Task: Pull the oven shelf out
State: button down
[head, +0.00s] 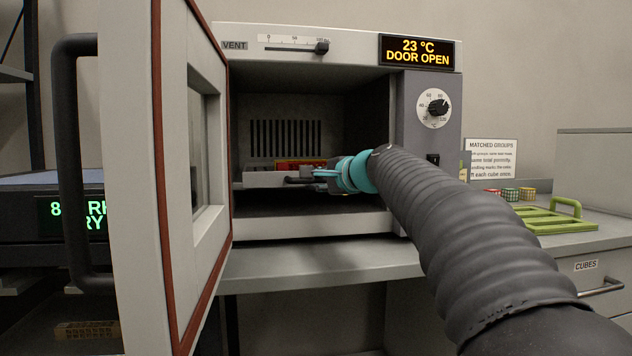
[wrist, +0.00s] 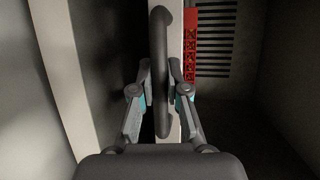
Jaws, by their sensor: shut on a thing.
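The oven (head: 340,45) stands on the bench with its door (head: 172,200) swung open to the left. The oven shelf (head: 262,181) is a pale tray inside the chamber, with a dark bar handle (wrist: 160,35) on its front. My gripper (head: 322,178) reaches in from the right at the front of the shelf. In the wrist view my gripper (wrist: 160,80) has a finger on each side of the handle and is shut on it. A red lattice piece (wrist: 189,48) lies on the shelf behind the handle; it is partly hidden by my gripper in the head view (head: 296,165).
The open door fills the left. A green rack (head: 560,225) and small lattice cubes (head: 510,195) sit on the counter at right, near a sign (head: 491,157). The oven's control panel (head: 432,120) borders the opening's right side.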

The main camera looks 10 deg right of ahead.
jog(key=shift+s, duration=0.1)
jog(key=s+b, duration=0.6)
jog(key=s, duration=1.5)
jog(key=shift+s, duration=0.15)
jog(key=c, duration=1.2)
grip_release()
jog(key=shift+o, duration=0.2)
